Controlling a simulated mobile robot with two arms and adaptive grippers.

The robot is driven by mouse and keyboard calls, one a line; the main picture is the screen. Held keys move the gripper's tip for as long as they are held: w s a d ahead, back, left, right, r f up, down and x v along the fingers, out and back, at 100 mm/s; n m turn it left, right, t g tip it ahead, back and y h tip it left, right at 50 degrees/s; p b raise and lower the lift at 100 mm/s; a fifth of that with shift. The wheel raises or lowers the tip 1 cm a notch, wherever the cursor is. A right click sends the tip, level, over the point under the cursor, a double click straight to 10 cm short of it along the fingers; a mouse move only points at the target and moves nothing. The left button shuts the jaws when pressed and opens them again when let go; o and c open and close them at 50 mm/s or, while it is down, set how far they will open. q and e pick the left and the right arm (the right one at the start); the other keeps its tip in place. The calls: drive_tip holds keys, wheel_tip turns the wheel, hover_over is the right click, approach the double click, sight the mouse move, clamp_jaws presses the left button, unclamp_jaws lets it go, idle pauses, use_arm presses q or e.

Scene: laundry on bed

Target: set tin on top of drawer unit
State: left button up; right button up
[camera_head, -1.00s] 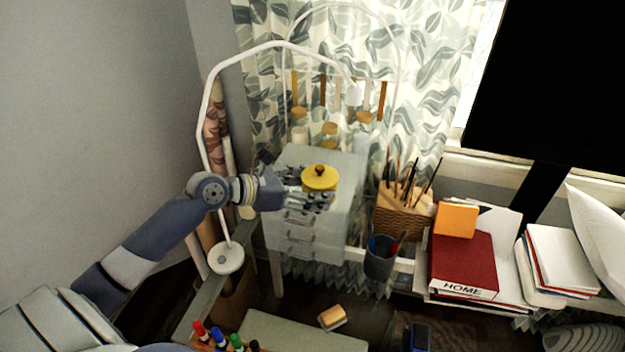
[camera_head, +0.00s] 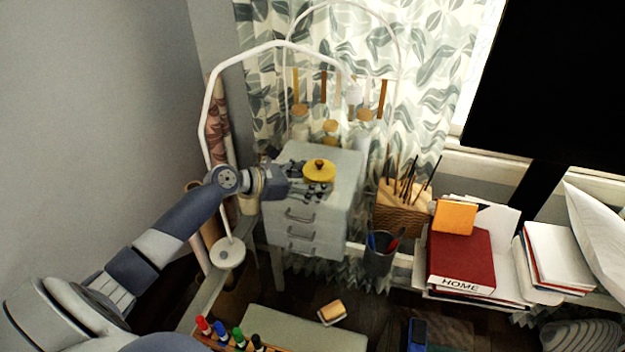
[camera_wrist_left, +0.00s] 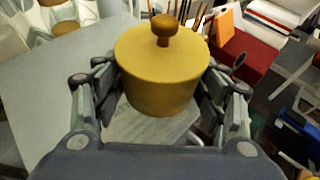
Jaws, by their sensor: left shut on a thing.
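The tin (camera_head: 319,171) is yellow with a brown knob on its lid. My left gripper (camera_head: 312,183) is shut on it, a finger on either side, and the tin is upright. The left wrist view shows the tin (camera_wrist_left: 162,70) close between both fingers, with the drawer unit's grey top (camera_wrist_left: 60,85) beneath and around it. The drawer unit (camera_head: 340,200) is pale grey with several handled drawers in front. The tin is over its top; whether its base touches is hidden from me. My right gripper is not in view.
A white lamp arm (camera_head: 206,120) arches over the unit from the left. Jars (camera_head: 330,130) stand behind it. A wicker holder (camera_head: 400,215) and a dark pen cup (camera_head: 379,255) stand to its right. A red HOME binder (camera_head: 462,262) lies further right. The unit's top right is bare.

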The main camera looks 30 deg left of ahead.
use_arm(q)
drive_tip(key=o, duration=1.4)
drive_tip(key=shift+f, duration=0.1)
drive_tip(key=shift+b+v, duration=1.15)
drive_tip(key=shift+v, duration=4.9)
